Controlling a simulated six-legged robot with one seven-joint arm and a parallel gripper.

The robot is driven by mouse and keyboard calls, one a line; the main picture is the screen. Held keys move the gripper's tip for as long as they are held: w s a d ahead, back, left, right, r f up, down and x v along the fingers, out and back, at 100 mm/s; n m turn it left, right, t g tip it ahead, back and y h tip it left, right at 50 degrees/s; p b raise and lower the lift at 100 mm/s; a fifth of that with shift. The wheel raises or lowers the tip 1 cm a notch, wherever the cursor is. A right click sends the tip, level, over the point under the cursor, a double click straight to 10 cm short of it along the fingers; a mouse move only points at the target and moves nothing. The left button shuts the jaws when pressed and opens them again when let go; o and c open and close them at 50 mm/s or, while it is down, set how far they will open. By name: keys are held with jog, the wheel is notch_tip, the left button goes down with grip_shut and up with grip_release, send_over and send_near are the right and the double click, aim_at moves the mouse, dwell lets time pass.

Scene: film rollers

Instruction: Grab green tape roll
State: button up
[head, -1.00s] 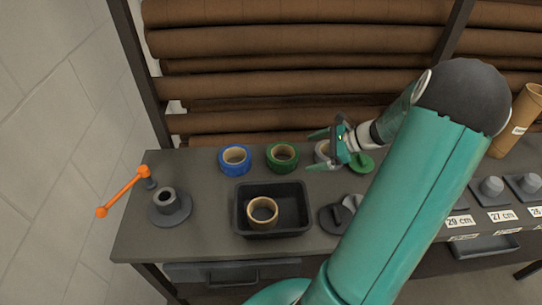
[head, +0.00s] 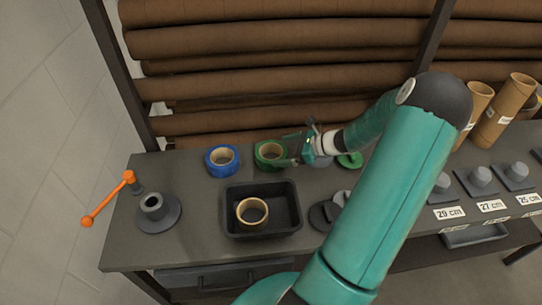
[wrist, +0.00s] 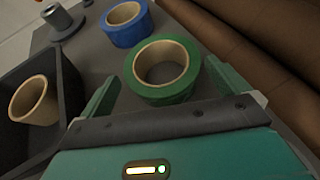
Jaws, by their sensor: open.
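The green tape roll (head: 268,153) lies flat on the grey table, between the blue roll and my gripper. In the wrist view the green tape roll (wrist: 164,91) is just ahead of my open gripper (wrist: 163,80), between the fingertips or nearly so. Its tan core faces up. My gripper (head: 281,155) is at the roll's right side in the head view, with its fingers toward it and partly covering its right edge. Nothing is held. Whether a finger touches the roll cannot be told.
A blue tape roll (head: 222,160) lies to the left. A black tray (head: 285,222) holding a tan roll (head: 252,211) stands in front. A grey spindle with an orange crank (head: 108,199) is at the far left. Brown film rolls (head: 270,92) line the back.

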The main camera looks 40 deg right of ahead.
aim_at(260, 152)
jog(key=shift+x, duration=2.65)
jog(key=c, duration=0.8)
jog(key=shift+o, duration=0.2)
jog(key=shift+r, duration=0.1)
jog(key=shift+r, duration=0.1)
